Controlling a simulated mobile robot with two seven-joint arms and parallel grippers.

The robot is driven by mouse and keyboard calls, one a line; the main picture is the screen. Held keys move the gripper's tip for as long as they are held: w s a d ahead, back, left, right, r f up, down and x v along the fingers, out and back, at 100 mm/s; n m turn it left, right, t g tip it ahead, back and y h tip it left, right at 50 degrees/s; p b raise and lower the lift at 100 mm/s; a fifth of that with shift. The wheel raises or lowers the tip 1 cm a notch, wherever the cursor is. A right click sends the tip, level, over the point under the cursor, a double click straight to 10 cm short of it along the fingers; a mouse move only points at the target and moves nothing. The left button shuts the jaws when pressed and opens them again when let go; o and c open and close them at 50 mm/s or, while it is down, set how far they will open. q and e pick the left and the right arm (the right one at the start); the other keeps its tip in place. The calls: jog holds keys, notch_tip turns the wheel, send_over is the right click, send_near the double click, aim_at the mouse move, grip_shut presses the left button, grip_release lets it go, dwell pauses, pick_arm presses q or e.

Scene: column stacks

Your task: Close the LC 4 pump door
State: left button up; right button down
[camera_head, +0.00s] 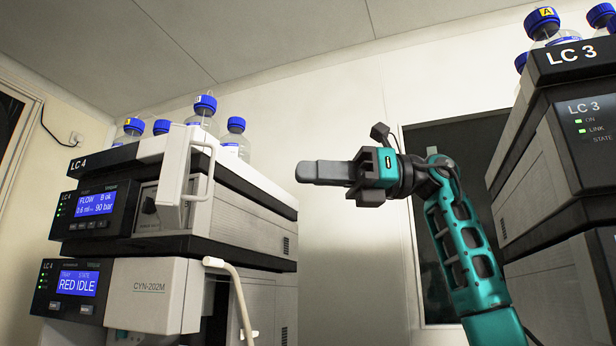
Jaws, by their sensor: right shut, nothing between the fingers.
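The LC 4 stack stands at the left. Its upper module, the pump (102,205), has a blue screen reading FLOW and 90 bar. The white pump door (176,165) is swung open and sticks out from the module's front, with a handle-like bar on its face. My right gripper (302,171) is shut and empty. It is in the air to the right of the door, pointing left, apart from it. My left gripper is not in view.
Blue-capped bottles (202,115) stand on top. The LC 3 stack (560,160) with bottles is at the right.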

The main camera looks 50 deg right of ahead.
jog(key=x, duration=1.1)
jog(key=shift+a, duration=0.1)
